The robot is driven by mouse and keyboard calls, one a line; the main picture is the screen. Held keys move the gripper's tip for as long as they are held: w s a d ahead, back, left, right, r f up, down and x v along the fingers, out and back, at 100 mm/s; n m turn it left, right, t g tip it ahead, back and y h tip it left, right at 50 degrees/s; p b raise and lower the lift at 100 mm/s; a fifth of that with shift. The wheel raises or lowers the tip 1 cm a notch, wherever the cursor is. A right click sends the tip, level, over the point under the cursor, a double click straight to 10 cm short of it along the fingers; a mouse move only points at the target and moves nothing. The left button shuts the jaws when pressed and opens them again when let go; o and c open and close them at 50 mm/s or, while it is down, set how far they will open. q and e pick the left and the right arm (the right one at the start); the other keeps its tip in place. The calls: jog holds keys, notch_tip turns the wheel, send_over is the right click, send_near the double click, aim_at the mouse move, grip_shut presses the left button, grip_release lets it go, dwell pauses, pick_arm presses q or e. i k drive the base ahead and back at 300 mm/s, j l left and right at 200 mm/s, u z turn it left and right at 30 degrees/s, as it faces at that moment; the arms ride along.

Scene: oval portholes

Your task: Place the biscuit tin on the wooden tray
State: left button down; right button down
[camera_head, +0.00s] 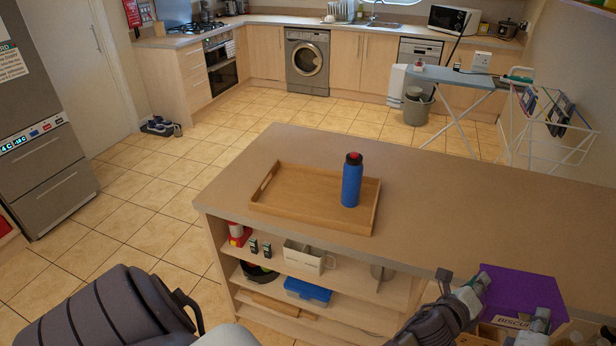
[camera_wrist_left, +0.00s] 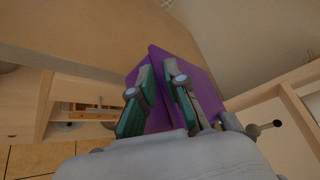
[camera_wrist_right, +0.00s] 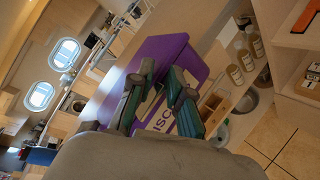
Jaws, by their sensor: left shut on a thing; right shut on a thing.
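The purple biscuit tin (camera_head: 522,289), with a label reading "BISCU…", is at the counter's front edge at the lower right of the head view. It also shows in the left wrist view (camera_wrist_left: 188,54) and the right wrist view (camera_wrist_right: 160,52). My left gripper (camera_head: 462,287) is shut on its left side, and my right gripper (camera_head: 535,325) is shut on its near right side. I cannot tell whether the tin touches the counter. The wooden tray (camera_head: 300,196) lies on the counter, left of the tin.
A blue bottle (camera_head: 351,184) with a red and black cap stands upright on the tray's right part. The counter (camera_head: 450,205) between tray and tin is clear. Open shelves below hold a blue box (camera_head: 308,291) and a white caddy (camera_head: 303,257).

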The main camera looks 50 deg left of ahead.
aim_at(302, 192)
jog(key=k+u, duration=0.2)
jog(key=u, duration=1.05)
jog(key=i+u, duration=0.25)
jog(key=i, duration=0.75)
